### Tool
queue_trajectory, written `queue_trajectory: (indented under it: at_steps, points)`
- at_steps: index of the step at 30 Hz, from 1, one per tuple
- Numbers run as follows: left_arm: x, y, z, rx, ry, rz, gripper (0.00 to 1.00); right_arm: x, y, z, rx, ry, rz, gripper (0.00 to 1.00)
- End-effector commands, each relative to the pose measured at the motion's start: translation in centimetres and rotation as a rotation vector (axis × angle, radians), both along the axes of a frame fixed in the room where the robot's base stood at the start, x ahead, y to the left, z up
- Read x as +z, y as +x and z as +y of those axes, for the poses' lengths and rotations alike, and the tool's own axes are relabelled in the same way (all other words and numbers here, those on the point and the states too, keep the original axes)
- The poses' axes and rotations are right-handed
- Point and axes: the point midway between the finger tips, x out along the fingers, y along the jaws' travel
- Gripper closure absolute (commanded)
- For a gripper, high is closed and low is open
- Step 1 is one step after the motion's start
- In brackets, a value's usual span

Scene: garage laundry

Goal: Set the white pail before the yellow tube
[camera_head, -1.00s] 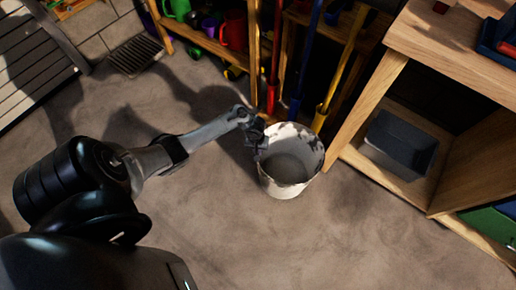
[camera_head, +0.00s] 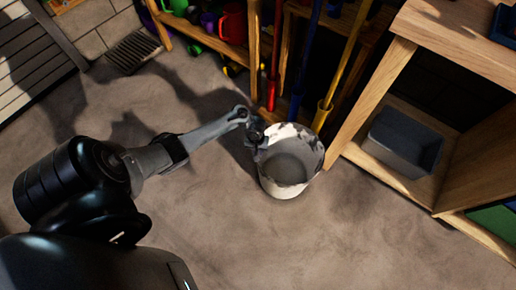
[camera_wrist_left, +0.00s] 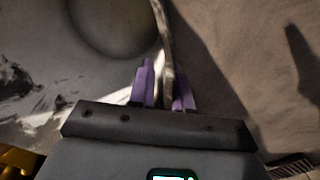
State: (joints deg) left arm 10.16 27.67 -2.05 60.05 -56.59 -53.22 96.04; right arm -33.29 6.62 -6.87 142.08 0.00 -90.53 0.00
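The white pail (camera_head: 284,186), with dark blotches on its wall, stands upright below the tubes in the head view. I cannot tell whether its base touches the floor. The yellow tube (camera_head: 343,69) leans just behind its right rear rim. My left gripper (camera_head: 259,145) is at the pail's left rim. In the left wrist view, the purple fingers (camera_wrist_left: 164,88) sit on both sides of the thin pail wall (camera_wrist_left: 166,45), shut on it. The pail's inside looks empty. My right gripper is not in view.
A blue tube (camera_head: 305,65) and a red tube (camera_head: 275,60) stand left of the yellow one. A wooden shelf unit (camera_head: 362,110) with a grey bin (camera_head: 402,145) is close on the right. A rack (camera_head: 207,40) is behind. The floor (camera_head: 260,245) in front and left is clear.

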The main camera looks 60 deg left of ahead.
Motion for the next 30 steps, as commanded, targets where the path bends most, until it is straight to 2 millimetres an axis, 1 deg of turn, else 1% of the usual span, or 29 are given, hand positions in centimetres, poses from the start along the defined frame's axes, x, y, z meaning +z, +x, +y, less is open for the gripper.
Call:
queue_trajectory:
  at_steps: [1, 2, 3, 11, 14, 20, 30]
  points:
    - [0.0, 0.0, 0.0, -0.001, 0.000, 0.000, 0.73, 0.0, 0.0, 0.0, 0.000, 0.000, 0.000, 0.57]
    - [0.0, 0.0, 0.0, -0.001, 0.000, 0.000, 0.68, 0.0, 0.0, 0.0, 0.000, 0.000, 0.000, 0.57]
    - [0.0, 0.0, 0.0, -0.001, 0.000, 0.000, 0.66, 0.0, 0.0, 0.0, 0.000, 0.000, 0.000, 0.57]
    - [0.1, 0.0, 0.0, -0.001, 0.000, 0.000, 0.66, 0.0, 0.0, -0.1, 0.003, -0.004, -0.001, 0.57]
    - [0.4, 0.0, 0.0, -0.003, 0.001, -0.001, 0.66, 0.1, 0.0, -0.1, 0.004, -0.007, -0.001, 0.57]
    - [2.6, -0.1, 0.0, -0.002, 0.001, -0.001, 0.66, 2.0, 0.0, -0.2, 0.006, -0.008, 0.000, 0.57]
    - [8.2, -0.3, 0.3, -0.001, 0.000, 0.000, 0.66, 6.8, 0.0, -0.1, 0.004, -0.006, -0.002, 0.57]
